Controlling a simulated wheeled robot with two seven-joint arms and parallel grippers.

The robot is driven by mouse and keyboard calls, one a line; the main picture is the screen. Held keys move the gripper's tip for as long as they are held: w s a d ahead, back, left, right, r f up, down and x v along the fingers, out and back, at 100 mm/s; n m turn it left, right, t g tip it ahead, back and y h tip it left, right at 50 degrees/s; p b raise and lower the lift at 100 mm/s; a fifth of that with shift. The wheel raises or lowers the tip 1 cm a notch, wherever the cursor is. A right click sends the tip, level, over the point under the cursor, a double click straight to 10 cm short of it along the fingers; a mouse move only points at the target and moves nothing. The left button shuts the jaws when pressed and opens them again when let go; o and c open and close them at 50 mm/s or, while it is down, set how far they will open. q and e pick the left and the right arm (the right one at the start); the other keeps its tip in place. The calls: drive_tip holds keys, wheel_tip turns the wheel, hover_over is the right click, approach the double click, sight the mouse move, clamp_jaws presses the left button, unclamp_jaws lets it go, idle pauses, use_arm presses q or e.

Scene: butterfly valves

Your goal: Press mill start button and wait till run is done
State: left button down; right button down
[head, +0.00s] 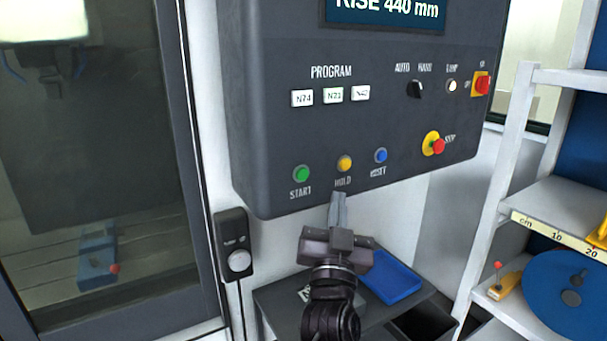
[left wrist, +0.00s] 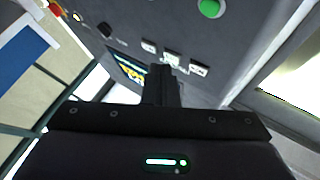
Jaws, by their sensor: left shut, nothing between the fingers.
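The mill's dark control panel (head: 370,110) fills the middle of the head view. Its green START button (head: 301,173) is at the lower left, beside the yellow HOLD button (head: 345,163) and a blue button (head: 380,155). The green button also shows in the left wrist view (left wrist: 210,8). My left gripper (head: 338,197) is shut and empty, pointing up just below the panel's lower edge, under HOLD and right of START. It appears apart from the buttons. The screen (head: 388,10) reads "RISE 440 mm". My right gripper is not in view.
A red stop button (head: 438,146) sits on the panel's right. The mill's glass door (head: 90,170) is at left, with a vise (head: 97,255) behind it. A blue tray (head: 392,278) lies on a dark stand below. A white shelf (head: 540,190) stands at right.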

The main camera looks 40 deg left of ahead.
sight(302, 175)
use_arm(q)
drive_tip(key=shift+w+a, duration=0.1)
drive_tip(key=shift+w+a+b, duration=0.15)
drive_tip(key=shift+w+a, duration=0.4)
drive_tip(key=shift+a, duration=0.75)
drive_tip(key=shift+w+a+b, duration=0.1)
drive_tip(key=shift+w+a, duration=0.45)
drive_tip(key=shift+a, duration=0.8)
drive_tip(key=shift+w+a+b, duration=0.15)
drive_tip(key=shift+w+a, duration=0.4)
drive_tip(key=shift+a, duration=0.75)
drive_tip(key=shift+w+a, duration=0.15)
drive_tip(key=shift+a, duration=0.25)
